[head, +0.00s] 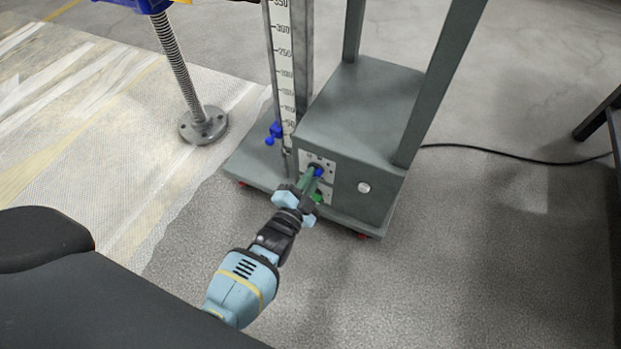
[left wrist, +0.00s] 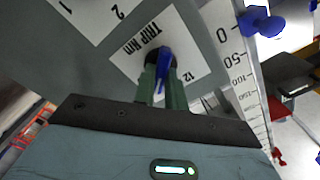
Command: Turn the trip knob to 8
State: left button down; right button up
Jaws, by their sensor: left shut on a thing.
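The trip knob (head: 318,171) is a small blue knob on a white plate on the front of the grey cabinet (head: 362,110). In the left wrist view the blue knob (left wrist: 164,66) stands upright in the picture on a black round base. I cannot tell which number the knob points at. My left gripper (head: 314,178) reaches the plate, its green fingers (left wrist: 162,88) shut on the knob, one on each side. My right gripper is in neither view.
Below the trip plate is a green control (head: 317,197), with a round silver button (head: 364,187) to the right. A scale post (head: 283,70) with a blue clamp (head: 274,133) rises behind. A screw jack foot (head: 204,125) stands left. A black cable (head: 510,155) crosses the floor.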

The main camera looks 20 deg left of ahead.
pick_arm(q)
jog(key=c, duration=1.4)
grip_release()
jog(key=shift+c, duration=0.2)
jog(key=shift+s, duration=0.1)
jog(key=s+p, duration=0.2)
jog(key=s, duration=0.5)
jog(key=shift+s+a, duration=0.15)
jog(key=shift+s, duration=0.2)
jog(key=shift+r+p, duration=0.1)
jog(key=shift+p, duration=0.25)
